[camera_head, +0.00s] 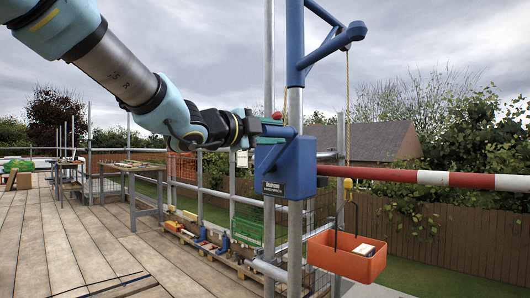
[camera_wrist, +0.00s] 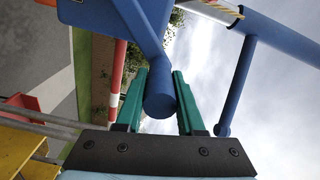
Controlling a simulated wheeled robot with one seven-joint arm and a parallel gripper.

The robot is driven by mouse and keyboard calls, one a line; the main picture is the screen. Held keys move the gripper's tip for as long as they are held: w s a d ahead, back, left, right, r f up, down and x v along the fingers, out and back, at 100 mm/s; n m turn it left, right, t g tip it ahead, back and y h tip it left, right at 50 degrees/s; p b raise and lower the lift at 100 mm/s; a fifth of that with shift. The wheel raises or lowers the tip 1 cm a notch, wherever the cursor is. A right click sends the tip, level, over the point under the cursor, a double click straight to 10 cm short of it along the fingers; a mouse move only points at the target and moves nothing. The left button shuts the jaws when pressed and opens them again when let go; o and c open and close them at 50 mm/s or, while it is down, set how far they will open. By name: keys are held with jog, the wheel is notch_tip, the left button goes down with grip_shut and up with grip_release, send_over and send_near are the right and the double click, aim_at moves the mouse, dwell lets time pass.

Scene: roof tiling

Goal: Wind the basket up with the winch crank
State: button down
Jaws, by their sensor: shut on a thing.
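The winch (camera_head: 288,168) is a blue box on a grey upright pole, below a blue jib arm. My gripper (camera_head: 271,126) is at the upper left of the winch box. In the wrist view its two green fingers stand on either side of a round blue bar, the crank handle (camera_wrist: 160,98), and are shut on it. The orange basket (camera_head: 345,262) hangs from a yellow hook (camera_head: 348,184) on the rope, right of the pole and below the red-and-white bar. A small pale item lies in it.
The red-and-white bar (camera_head: 430,178) runs right from the winch. Metal guard rails and poles line the deck edge. A low pallet with tools and a green crate (camera_head: 247,231) stands left of the pole. A work table (camera_head: 142,170) is farther left. The plank deck (camera_head: 60,245) is mostly clear.

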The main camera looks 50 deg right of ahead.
aim_at(282, 147)
jog(key=shift+s+a+f+m+b, duration=0.1)
jog(key=shift+s+f+m+b, duration=0.45)
jog(key=shift+f+b, duration=0.45)
jog(key=shift+s+d+f+m+b, duration=0.1)
jog(key=shift+s+f+m+b, duration=0.4)
jog(key=shift+b, duration=0.75)
jog(key=shift+s+a+f+m+b, duration=0.1)
jog(key=shift+s+f+m+b, duration=0.4)
jog(key=shift+f+b, duration=0.5)
jog(key=shift+w+r, duration=0.1)
jog(key=shift+r, duration=0.05)
jog(key=c, duration=0.5)
grip_release()
jog(key=a, duration=1.1)
jog(key=shift+w+p, duration=0.4)
jog(key=shift+d+r, duration=0.1)
